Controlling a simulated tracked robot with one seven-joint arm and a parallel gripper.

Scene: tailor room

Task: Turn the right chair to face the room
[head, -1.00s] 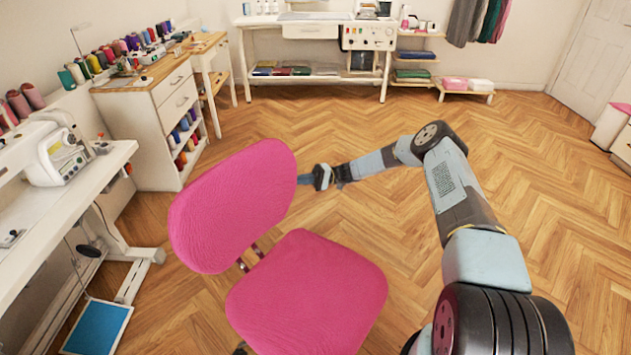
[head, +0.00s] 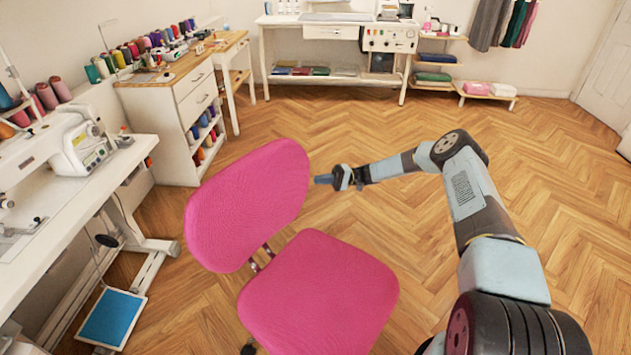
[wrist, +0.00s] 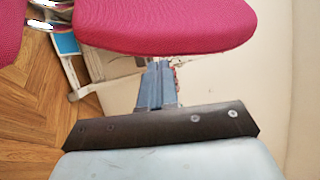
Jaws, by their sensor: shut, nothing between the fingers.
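The pink chair (head: 318,290) stands in front of me. Its backrest (head: 248,207) is on the left, towards the sewing table, and its seat extends to the right. My gripper (head: 322,180) is shut and empty beside the right edge of the backrest; the head view does not settle whether they touch. In the wrist view my gripper's closed fingers (wrist: 155,75) point at the lower edge of a large pink chair part (wrist: 165,25). The chair's base is mostly hidden beneath the seat.
A white sewing table (head: 75,185) with a machine (head: 75,140) and blue pedal (head: 112,317) stands at the left. A drawer cabinet (head: 165,125) with thread spools is behind the backrest. Open wooden floor (head: 540,190) lies to the right and behind my arm.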

